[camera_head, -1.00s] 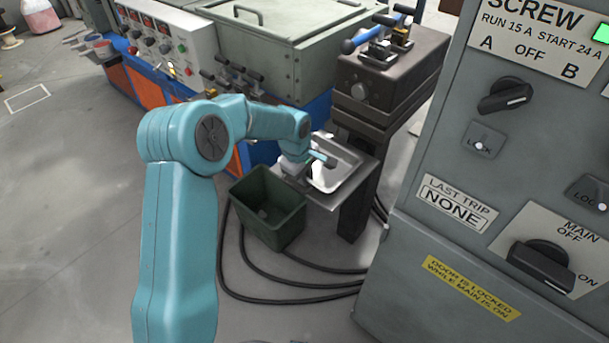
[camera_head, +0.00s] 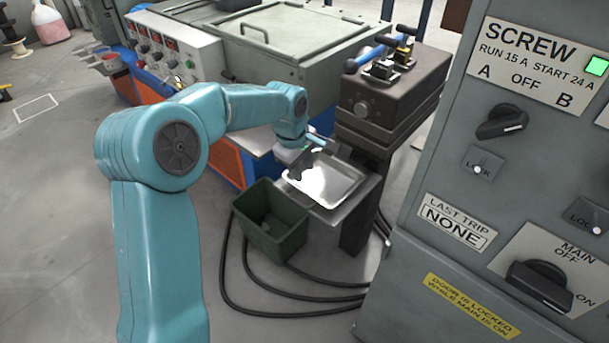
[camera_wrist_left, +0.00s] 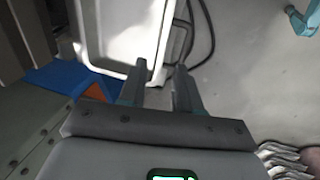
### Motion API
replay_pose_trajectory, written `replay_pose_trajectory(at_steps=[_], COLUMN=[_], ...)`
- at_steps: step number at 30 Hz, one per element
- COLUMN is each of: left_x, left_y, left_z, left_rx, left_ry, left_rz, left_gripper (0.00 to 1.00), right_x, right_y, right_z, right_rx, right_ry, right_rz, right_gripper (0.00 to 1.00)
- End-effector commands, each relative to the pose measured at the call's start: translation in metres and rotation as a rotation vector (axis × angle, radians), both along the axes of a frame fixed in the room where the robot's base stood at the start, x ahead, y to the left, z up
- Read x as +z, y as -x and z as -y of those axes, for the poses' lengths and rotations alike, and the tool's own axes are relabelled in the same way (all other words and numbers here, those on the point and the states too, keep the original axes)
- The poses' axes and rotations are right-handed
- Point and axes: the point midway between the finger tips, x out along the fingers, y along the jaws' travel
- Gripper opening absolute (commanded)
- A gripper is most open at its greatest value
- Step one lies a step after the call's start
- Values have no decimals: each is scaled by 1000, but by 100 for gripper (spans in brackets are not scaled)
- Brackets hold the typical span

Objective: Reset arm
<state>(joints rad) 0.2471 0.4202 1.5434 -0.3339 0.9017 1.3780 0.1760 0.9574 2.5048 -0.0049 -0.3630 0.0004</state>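My left arm comes in from the left in the head view and reaches over a shiny metal tray (camera_head: 345,185) on a small shelf. My left gripper (camera_head: 312,160) is above the tray's far left part, and its dark fingers are partly hidden there. In the left wrist view the two fingers (camera_wrist_left: 161,68) stand apart with nothing between them. The bright tray (camera_wrist_left: 125,35) lies beyond them in that view. My right gripper is not in view.
A dark green bin (camera_head: 270,222) stands on the floor beside the shelf, with black cables (camera_head: 250,285) around it. A black box with levers (camera_head: 392,85) rises behind the tray. A grey cabinet (camera_head: 440,255) with switches stands at right. Open floor lies at left.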

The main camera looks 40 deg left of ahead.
Motion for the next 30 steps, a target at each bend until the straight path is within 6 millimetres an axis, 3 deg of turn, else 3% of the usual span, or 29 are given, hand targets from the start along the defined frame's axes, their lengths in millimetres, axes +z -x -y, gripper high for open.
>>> replay_pose_trajectory(at_steps=[19, 22, 23, 26, 30], left_x=[8, 16, 16, -20, -85], left_y=[2, 1, 0, 25, 88], left_z=[0, 5, 10, 48, 124], left_rx=[0, -10, -20, -88, -265], left_ry=[0, 4, 9, 58, 174], left_rz=[0, -12, -29, -188, -349], left_gripper=[33, 33, 33, 33, 33], right_x=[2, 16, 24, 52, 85], right_y=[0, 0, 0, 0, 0], right_z=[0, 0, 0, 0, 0], right_rx=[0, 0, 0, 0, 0], right_ry=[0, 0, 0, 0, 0], right_rz=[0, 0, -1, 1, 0], right_gripper=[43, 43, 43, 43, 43])
